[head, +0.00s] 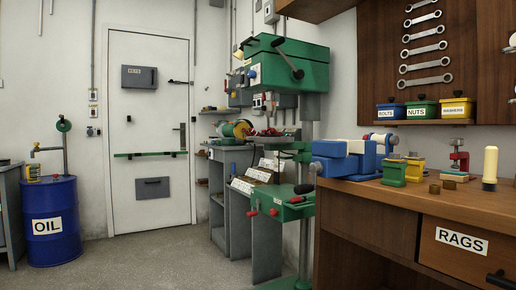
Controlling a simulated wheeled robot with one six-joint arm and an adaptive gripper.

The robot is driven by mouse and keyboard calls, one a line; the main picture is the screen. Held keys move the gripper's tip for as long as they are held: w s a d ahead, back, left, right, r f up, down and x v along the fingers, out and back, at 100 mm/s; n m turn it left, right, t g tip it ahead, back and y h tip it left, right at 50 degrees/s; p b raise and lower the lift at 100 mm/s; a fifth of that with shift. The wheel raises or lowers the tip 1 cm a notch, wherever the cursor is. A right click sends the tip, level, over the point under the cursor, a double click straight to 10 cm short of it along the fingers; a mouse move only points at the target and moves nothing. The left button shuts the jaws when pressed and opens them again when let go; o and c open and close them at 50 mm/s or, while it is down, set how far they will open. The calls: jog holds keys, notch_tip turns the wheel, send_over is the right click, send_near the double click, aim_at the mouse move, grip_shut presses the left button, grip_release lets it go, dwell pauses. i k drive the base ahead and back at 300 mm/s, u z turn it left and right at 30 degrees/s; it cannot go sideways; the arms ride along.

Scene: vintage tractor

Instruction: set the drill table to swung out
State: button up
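A green drill press stands in the middle of the head view, its green head (282,68) high up with a dark lever. Its pale grey column (305,235) runs down to a green base (285,284) at the floor. A green table-like plate (282,207) with red knobs and a dark handle is on the column at about bench height; it looks like the drill table. It reaches out to the left of the column. Another green part sits higher on the column, partly hidden by the blue vise. My gripper is not in view.
A wooden workbench (400,203) with a blue vise (345,160) and small green and yellow blocks fills the right. Grey benches (228,178) stand behind the drill. A blue oil drum (52,220) is at left. The floor (160,255) before the white door is clear.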

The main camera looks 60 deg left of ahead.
aim_at(272, 143)
jog(key=u, duration=2.1)
